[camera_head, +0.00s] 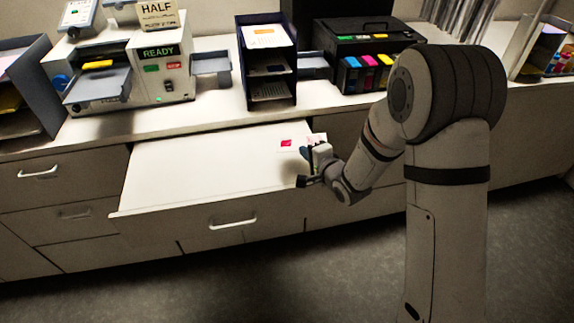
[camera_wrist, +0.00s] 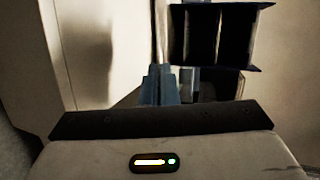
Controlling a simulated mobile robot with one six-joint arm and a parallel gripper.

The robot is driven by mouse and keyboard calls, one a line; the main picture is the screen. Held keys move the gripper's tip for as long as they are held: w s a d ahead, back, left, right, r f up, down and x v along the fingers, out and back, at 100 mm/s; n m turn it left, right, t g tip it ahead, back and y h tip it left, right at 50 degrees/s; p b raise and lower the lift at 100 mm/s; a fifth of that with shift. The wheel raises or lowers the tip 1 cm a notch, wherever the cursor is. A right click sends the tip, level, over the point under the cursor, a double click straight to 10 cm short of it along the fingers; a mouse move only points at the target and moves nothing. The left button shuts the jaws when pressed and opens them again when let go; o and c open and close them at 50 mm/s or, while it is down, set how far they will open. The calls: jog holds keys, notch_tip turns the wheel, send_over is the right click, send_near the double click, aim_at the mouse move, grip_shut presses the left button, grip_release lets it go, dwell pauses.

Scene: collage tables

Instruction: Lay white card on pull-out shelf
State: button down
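The pull-out shelf (camera_head: 195,180) is a broad pale board drawn out from under the counter, and its top is bare. A small white card (camera_head: 291,149) with a pink-red patch shows at the shelf's right end. My gripper (camera_head: 308,153) is there too, with a finger in front of the card. In the wrist view my fingers (camera_wrist: 160,85) are close together, with a thin pale strip beyond them that looks like the card edge-on. They appear shut on it. The card seems to stand up above the shelf; its exact height is unclear.
On the counter behind stand a machine marked READY (camera_head: 160,65), a dark tray tower (camera_head: 266,62) and a black printer (camera_head: 365,50) with coloured cartridges. The tray tower also seems to show in the wrist view (camera_wrist: 218,38). Closed drawers (camera_head: 60,213) lie left of the shelf.

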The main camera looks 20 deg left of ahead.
jog(key=s+a+r+n+g, duration=0.1)
jog(key=s+a+r+g, duration=0.1)
jog(key=a+r, duration=0.15)
jog(key=b, duration=0.7)
send_over(288, 184)
jog(key=shift+y, duration=0.3)
notch_tip(288, 184, down, 11)
jog(key=shift+r, duration=0.2)
jog(key=c, duration=1.9)
grip_release()
jog(key=shift+p+v, duration=0.95)
jog(key=shift+v, duration=3.1)
